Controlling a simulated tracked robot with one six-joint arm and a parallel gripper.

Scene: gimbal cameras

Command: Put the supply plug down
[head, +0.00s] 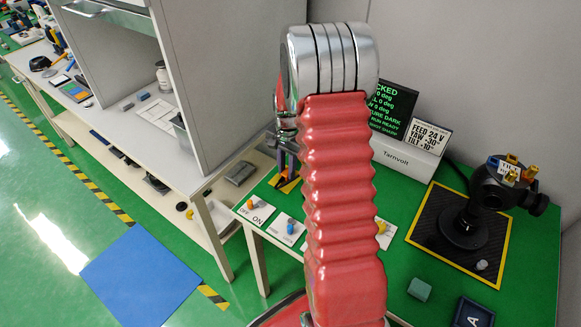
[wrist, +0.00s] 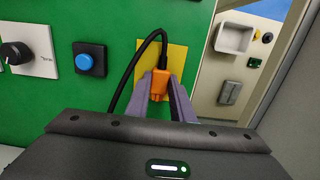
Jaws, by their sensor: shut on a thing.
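The supply plug (wrist: 158,90) is orange, with a black cable (wrist: 133,67) that loops up from it and down to the left. My gripper (wrist: 162,84) is shut on the plug, with one grey-purple finger on each side. The plug is over a yellow patch (wrist: 179,55) on the green table top (wrist: 120,22). I cannot tell whether it touches the patch. In the head view my gripper (head: 285,158) is low over the table's left end, beside the patch (head: 284,184). The plug is not clear there, partly hidden by my arm.
A blue button (wrist: 86,62) and a dark knob (wrist: 14,53) sit left of the patch in the wrist view. The head view shows a gimbal (head: 468,205) on a black mat, a white Tarnvolt box (head: 405,150) with a screen, and a teal block (head: 420,289).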

